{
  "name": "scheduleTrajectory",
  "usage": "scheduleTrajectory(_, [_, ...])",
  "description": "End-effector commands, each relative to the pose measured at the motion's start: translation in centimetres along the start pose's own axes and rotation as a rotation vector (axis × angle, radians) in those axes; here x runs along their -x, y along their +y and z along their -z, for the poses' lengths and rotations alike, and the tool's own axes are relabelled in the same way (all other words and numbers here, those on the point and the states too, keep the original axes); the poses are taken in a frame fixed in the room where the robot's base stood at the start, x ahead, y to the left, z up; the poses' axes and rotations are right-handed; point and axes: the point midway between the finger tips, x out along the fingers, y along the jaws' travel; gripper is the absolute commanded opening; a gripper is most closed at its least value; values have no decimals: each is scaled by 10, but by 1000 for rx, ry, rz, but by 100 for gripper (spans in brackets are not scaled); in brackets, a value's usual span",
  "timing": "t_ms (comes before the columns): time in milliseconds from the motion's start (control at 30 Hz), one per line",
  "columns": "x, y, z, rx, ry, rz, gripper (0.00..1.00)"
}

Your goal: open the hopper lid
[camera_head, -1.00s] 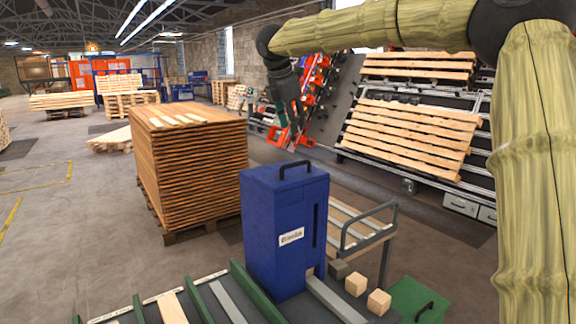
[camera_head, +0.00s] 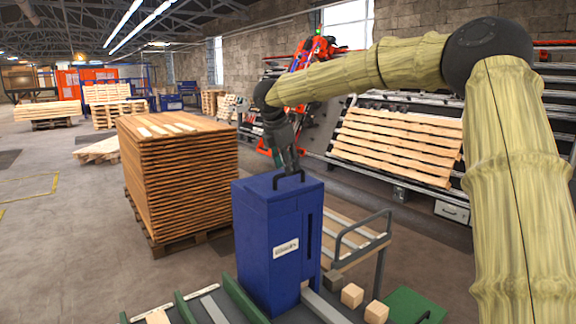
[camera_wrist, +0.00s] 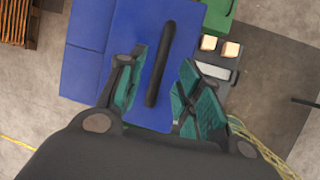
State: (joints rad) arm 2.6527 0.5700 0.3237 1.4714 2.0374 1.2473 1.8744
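The blue hopper (camera_head: 270,240) stands upright with its lid (camera_head: 262,186) closed on top. A black bar handle (camera_head: 288,175) rises from the lid. My gripper (camera_head: 287,168) is just above the lid at the handle, pointing down. In the wrist view, my gripper (camera_wrist: 165,95) is open, with one teal-padded finger on each side of the handle (camera_wrist: 161,63). The fingers look apart from the handle, with gaps on both sides. The blue lid (camera_wrist: 128,40) fills the middle of that view. Whether the fingertips touch the lid cannot be told.
A tall stack of wooden boards (camera_head: 180,185) stands on a pallet left of the hopper. A grey metal rail (camera_head: 365,232) stands to its right. Wooden blocks (camera_head: 352,295) and a green panel (camera_head: 412,306) lie at the front right. Open floor (camera_head: 60,240) spans the left.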

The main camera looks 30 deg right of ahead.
Motion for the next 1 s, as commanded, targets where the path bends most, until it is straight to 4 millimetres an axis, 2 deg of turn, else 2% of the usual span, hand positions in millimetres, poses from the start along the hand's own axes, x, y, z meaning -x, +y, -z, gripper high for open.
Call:
scheduleTrajectory(233, [-21, 1, 0, 0, 0, 0, 35])
scheduleTrajectory(600, [-25, 0, 0, 0, 0, -1, 35])
scheduleTrajectory(800, [-25, 0, 0, 0, 0, -1, 0])
scheduleTrajectory(1000, [-25, 0, 0, 0, 0, 0, 0])
